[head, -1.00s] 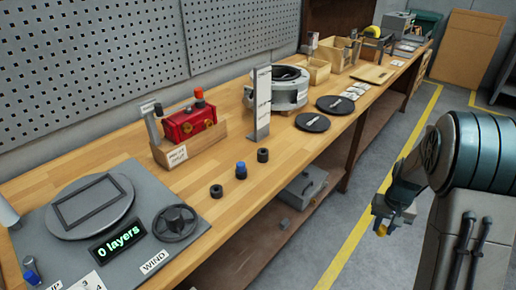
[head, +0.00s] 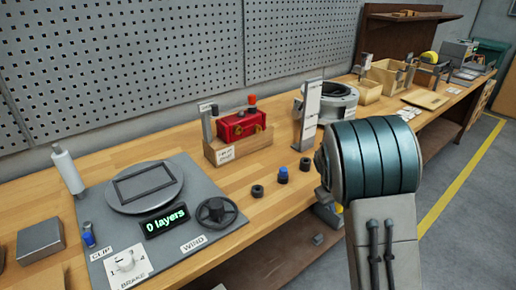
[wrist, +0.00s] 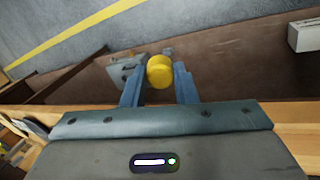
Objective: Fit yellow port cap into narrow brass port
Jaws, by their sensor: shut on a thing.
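The yellow port cap (wrist: 160,72) is held between the two blue-grey fingers of my gripper (wrist: 158,84) in the wrist view. My gripper is shut on it, out past the bench edge with the floor and lower shelf behind. In the head view my arm hides most of the gripper; a small yellow patch shows beside the arm. The red valve actuator (head: 240,126) sits in a wooden cradle (head: 238,151) on the bench. Brass shows on its front face, but the separate ports are too small to tell apart.
Small dark caps and a blue-topped one (head: 283,175) stand in front of the actuator. A winding station with a handwheel (head: 216,211) is at left. A tall white sign (head: 309,110) and a round grey housing (head: 340,100) stand right of the actuator. Bare bench lies between.

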